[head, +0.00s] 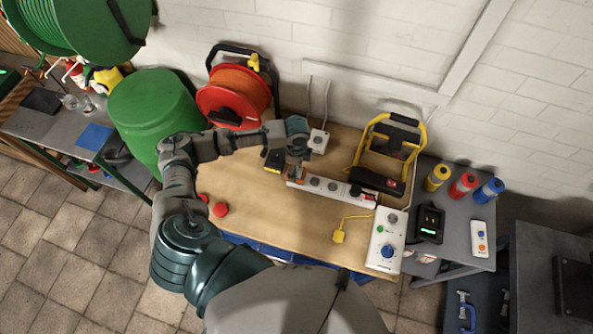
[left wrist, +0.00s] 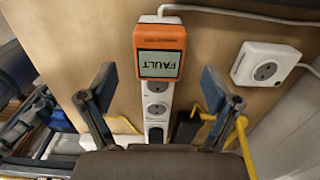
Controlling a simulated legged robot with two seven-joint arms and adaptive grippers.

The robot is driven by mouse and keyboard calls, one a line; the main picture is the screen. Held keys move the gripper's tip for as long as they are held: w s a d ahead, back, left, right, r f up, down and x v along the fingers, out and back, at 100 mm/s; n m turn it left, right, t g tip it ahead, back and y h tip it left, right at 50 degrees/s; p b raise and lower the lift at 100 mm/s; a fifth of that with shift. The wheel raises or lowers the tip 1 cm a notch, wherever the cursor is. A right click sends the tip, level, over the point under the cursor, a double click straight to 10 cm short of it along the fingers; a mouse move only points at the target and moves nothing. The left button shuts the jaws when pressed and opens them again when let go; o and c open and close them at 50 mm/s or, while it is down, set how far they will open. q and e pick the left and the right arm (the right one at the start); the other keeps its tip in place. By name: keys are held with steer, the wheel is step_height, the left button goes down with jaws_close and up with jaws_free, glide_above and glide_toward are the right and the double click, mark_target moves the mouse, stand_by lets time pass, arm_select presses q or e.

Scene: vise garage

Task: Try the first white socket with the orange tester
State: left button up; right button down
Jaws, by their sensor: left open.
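The orange tester (left wrist: 160,50) sits on the end of the white socket strip (left wrist: 157,120). Its screen reads FAULT in the left wrist view. Open sockets show on the strip beside it. In the head view the strip (head: 334,187) lies on the wooden table, and its left end with the tester is partly hidden under my left gripper (head: 297,168). In the left wrist view my left gripper (left wrist: 158,82) is open and empty, its two fingers apart on either side of the strip, near the tester. My right gripper is not in view.
A white single socket box (head: 318,141) stands behind the strip. A red cable reel (head: 236,95), a yellow-framed work lamp (head: 390,150) and a white panel with a blue knob (head: 387,240) surround it.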

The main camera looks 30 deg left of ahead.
arm_select(q)
step_height(320, 180, up, 8)
steer(key=shift+f, duration=0.25)
stand_by(0.5)
